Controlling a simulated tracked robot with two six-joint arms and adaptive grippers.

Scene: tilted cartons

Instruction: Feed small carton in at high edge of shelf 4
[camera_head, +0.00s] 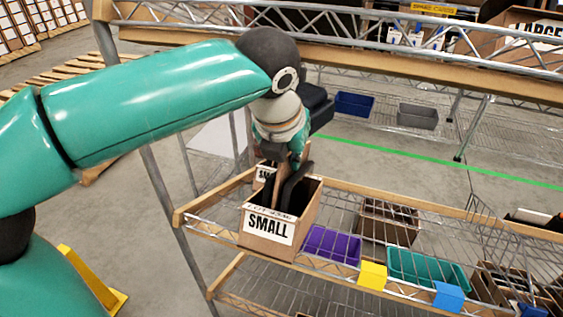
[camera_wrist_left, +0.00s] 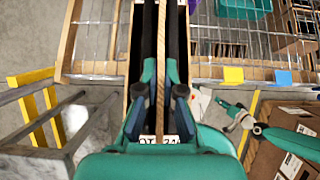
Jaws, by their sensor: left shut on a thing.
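The small carton (camera_head: 268,223) is an open-topped brown box with a white label reading SMALL. It is at the left end of a wire shelf (camera_head: 345,209) with wooden edges, and its front covers part of the front edge. I cannot tell whether it rests on the wire. My left gripper (camera_head: 283,192) reaches into it from above. In the left wrist view its two fingers (camera_wrist_left: 161,75) are shut on the carton's upright middle divider (camera_wrist_left: 162,55). My right arm seems to show small at the lower right of the left wrist view; its fingers are unclear. No shelf number is readable.
A purple bin (camera_head: 331,245), a green bin (camera_head: 427,270) and a brown carton (camera_head: 387,222) stand to the right. Yellow (camera_head: 373,275) and blue (camera_head: 448,296) tags hang on the front edge. A rail and truss cross above.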

